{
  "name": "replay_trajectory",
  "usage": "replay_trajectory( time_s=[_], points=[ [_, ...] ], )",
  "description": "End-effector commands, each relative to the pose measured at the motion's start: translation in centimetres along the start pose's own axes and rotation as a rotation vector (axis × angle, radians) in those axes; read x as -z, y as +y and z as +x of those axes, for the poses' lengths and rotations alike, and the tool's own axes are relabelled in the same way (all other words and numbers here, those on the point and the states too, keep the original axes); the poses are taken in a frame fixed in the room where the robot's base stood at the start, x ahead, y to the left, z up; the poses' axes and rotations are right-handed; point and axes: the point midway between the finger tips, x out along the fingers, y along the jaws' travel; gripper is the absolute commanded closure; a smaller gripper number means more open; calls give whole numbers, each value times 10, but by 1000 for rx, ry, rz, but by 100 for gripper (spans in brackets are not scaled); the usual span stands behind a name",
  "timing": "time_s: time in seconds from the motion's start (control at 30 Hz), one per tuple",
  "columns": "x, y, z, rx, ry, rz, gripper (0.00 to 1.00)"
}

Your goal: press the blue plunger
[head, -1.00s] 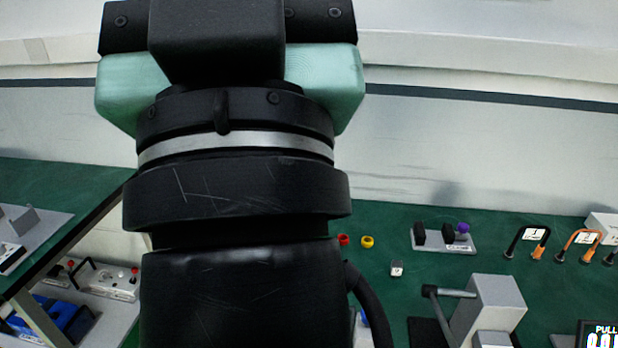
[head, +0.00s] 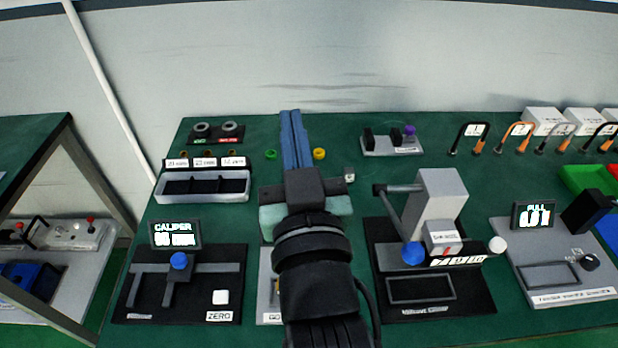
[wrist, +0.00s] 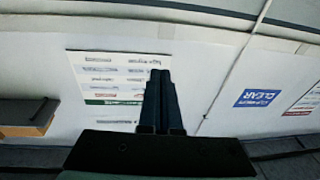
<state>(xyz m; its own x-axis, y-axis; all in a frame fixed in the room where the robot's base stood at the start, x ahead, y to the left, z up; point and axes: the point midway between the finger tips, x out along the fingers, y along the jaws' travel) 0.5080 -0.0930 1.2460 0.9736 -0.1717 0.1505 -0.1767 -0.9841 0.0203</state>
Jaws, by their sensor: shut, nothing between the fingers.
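My gripper (head: 291,114) is shut and empty, its blue-grey fingers pointing away over the back middle of the green bench. In the wrist view its fingers (wrist: 160,75) are together in front of a pale wall. Two blue candidates show in the head view: a round blue knob (head: 412,253) on the front of the black-based device with a grey column, and a blue knob (head: 179,260) on the caliper fixture. I cannot tell which, if either, is the plunger. My arm hides part of a fixture between them.
A grey lever device (head: 440,200) stands right of my arm, beside a pull tester (head: 555,265). A divided tray (head: 203,197) and the caliper fixture (head: 215,305) are on the left. Small rings, a clamp block and several shackles line the back. A second bench (head: 40,150) stands far left.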

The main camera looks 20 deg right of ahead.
Motion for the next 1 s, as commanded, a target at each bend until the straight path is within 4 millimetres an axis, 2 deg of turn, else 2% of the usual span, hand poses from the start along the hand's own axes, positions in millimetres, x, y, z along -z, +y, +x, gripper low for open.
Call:
replay_trajectory(
  time_s=[0.03, 0.1, 0.2, 0.3, 0.47, 0.77, 0.87, 1.0],
  points=[
    [-41, 12, -11, -24, -89, 1, 100],
    [-83, 23, -28, -48, -185, 4, 100],
    [-129, 35, -51, -76, -291, 13, 100],
    [-156, 41, -68, -92, -358, 21, 100],
    [-173, 44, -80, -102, -399, 26, 100],
    [-173, 44, -79, -102, -398, 26, 100],
    [-174, 44, -76, -102, -397, 26, 100],
    [-178, 46, -61, -102, -395, 26, 100]
  ],
)
